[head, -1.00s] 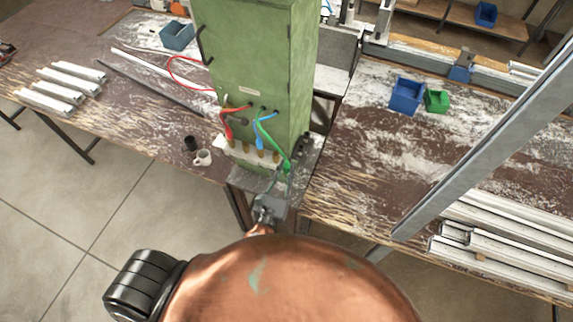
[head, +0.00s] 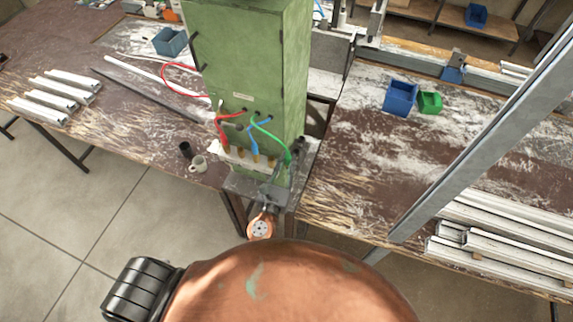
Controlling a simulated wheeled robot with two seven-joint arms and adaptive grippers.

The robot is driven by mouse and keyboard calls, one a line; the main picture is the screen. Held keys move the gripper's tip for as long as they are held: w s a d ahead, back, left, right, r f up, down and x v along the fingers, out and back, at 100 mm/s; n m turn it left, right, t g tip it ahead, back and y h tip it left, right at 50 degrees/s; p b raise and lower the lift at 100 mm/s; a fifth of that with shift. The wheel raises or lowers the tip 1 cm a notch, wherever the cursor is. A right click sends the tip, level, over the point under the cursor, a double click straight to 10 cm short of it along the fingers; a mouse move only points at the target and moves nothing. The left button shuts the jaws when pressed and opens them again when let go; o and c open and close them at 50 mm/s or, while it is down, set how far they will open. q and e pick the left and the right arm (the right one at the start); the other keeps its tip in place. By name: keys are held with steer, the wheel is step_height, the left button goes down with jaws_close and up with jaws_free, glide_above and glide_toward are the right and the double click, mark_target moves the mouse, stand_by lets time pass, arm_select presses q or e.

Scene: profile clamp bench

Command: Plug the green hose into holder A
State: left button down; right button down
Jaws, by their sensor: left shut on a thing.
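The green hose (head: 270,134) leaves the front of the green cabinet (head: 244,60) and curves down to the right. Its lower end is at my left gripper (head: 284,168), which is shut on it in front of the cabinet's lower right corner. The fingers partly hide that end. A pale holder strip (head: 228,152) with several brass-coloured holders runs along the cabinet's foot. The hose end is at the right end of this strip; whether it touches a holder I cannot tell. Holder letters are too small to read. My right gripper is not in view.
A blue hose (head: 253,136) and a red hose (head: 222,130) hang left of the green one, near the strip. A dark cup (head: 185,149) and a pale mug (head: 198,164) stand left of the strip. A blue bin (head: 400,98) and a green bin (head: 430,102) sit right.

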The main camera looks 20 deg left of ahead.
arm_select(q)
steer(key=w, duration=0.9)
steer(key=shift+d, duration=0.15)
stand_by(0.7)
stand_by(0.8)
steer(key=shift+f+b, duration=0.45)
steer(key=shift+f, duration=1.05)
stand_by(4.0)
